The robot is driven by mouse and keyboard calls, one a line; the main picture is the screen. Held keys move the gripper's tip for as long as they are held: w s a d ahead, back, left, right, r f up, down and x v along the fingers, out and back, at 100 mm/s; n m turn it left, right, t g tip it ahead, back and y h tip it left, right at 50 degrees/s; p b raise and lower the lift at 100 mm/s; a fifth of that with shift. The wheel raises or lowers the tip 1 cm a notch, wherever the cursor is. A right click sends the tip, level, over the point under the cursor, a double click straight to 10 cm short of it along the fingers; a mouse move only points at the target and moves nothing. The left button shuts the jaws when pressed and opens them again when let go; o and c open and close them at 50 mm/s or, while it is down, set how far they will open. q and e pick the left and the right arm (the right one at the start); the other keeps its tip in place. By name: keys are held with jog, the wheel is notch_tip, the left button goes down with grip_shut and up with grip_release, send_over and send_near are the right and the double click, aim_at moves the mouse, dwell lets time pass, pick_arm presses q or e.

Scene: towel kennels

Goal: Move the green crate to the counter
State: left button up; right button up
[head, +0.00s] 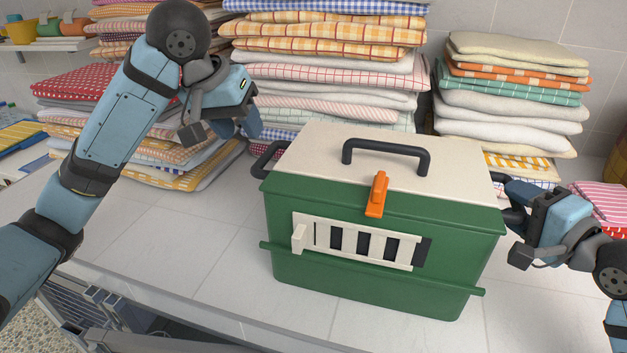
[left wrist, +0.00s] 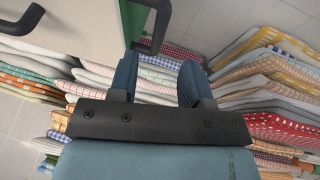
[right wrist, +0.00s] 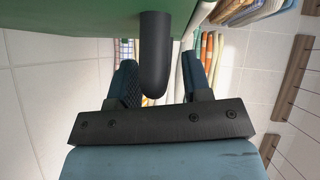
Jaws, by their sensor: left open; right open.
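The green crate (head: 370,260) stands upright on the tiled counter (head: 190,240). It has a cream lid (head: 310,160), a black top handle (head: 387,155), an orange latch (head: 376,195) and a barred front door (head: 360,243). A black side handle (head: 268,160) is at its left end. My left gripper (head: 252,122) is open and empty beside that end; the handle (left wrist: 158,25) shows just ahead of the fingertips. My right gripper (head: 513,205) is open at the right end. In the right wrist view the right side handle (right wrist: 153,60) reaches between the open fingers; contact cannot be told.
Tall stacks of folded towels (head: 325,70) stand behind the crate, with another stack (head: 510,95) at the back right and lower ones at the left (head: 85,85). The counter's left front is clear. Metal wire kennels (head: 95,310) show below its front edge.

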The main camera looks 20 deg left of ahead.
jog(key=shift+s, duration=0.1)
pick_arm(q)
jog(key=shift+v, duration=1.2)
pick_arm(e)
jog(key=v, duration=1.2)
